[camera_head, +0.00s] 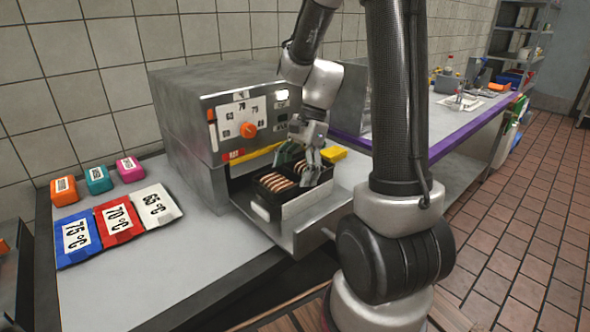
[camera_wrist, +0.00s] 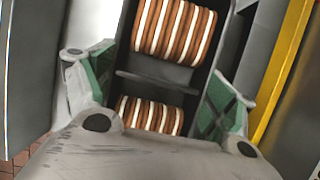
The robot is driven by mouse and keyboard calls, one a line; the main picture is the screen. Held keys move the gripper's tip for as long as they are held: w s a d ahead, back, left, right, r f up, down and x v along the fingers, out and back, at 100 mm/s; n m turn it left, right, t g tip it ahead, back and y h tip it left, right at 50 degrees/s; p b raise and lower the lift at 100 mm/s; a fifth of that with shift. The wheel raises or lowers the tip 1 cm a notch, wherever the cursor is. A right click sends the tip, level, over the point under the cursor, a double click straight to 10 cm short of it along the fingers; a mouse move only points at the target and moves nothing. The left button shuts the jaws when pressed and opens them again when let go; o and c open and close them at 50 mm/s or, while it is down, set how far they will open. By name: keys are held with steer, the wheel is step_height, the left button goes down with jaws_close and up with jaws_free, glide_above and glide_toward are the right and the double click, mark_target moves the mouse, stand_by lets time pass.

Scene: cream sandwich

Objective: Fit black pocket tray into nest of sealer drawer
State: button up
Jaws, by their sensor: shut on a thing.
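The black pocket tray (camera_head: 284,200) holds rows of cream sandwich biscuits in two pockets. It is at the open drawer (camera_head: 312,222) of the grey sealer (camera_head: 190,120). My gripper (camera_head: 299,163) reaches down over the tray from above. In the wrist view, its green-padded fingers (camera_wrist: 160,92) lie on either side of the tray's middle divider (camera_wrist: 155,88), shut on the tray. The nest under the tray is hidden, so I cannot tell whether the tray is seated.
The sealer front carries an orange dial (camera_head: 249,131). Blue, red (camera_head: 118,222) and white temperature plates lie on the left counter, with small orange, teal and pink blocks behind. A yellow piece (camera_head: 334,154) is right of the drawer. The counter's front left is clear.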

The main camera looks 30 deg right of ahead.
stand_by(0.4)
steer(key=o, duration=0.9)
steer(key=shift+c, duration=0.2)
steer(key=v, duration=1.2)
steer(key=shift+a, duration=0.1)
steer(key=s+a+r+n+t+h, duration=0.2)
steer(key=s+n+t+h, duration=0.2)
steer(key=s+n, duration=1.1)
steer(key=shift+s+r+n+t+h, duration=0.3)
steer(key=shift+r+n+t, duration=0.1)
steer(key=shift+t, duration=0.2)
